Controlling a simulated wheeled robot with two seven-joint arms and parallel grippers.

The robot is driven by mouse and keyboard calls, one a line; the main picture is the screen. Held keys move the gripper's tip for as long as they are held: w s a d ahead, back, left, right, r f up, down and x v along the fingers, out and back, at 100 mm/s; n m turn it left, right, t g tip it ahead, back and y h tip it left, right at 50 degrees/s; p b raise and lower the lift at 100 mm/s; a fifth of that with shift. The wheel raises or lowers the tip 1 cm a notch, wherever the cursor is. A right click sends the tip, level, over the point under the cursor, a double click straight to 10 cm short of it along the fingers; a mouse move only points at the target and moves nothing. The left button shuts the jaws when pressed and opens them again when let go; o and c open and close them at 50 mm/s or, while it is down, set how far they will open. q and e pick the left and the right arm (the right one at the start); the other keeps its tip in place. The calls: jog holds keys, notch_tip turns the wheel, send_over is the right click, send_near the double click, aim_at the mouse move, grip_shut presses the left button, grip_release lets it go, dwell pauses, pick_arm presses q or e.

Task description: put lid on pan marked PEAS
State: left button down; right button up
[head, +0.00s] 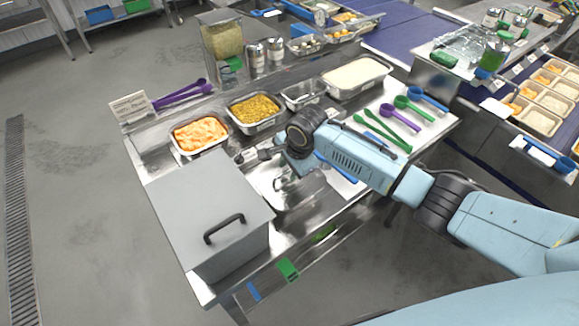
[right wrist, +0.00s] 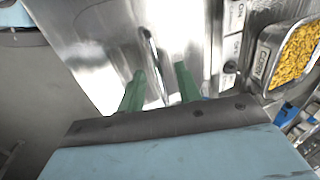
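A shiny metal lid (head: 298,192) lies on the steel table beside the grey box. In the right wrist view the bright metal sheet (right wrist: 95,55) seems to be this lid, with a thin bar handle (right wrist: 151,52). My right gripper (head: 285,168) is low over the table by the lid, partly hidden by its own wrist. Its two green fingers (right wrist: 160,80) are apart, with the handle between them and gaps on both sides. I cannot read PEAS on any pan. A small steel pan (head: 302,94) stands between the corn pan and the rice pan. My left gripper is out of view.
The corn pan (head: 253,127), its label showing in the right wrist view (right wrist: 263,62), stands beside a pan of orange food (head: 176,147). A rice pan (head: 387,87) is at the back right. A grey box (head: 190,190) fills the near left. Green and purple scoops (head: 403,118) lie right.

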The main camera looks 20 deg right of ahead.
jog(key=p+v, duration=0.1)
jog(key=v, duration=1.2)
jog(key=shift+r, duration=0.25)
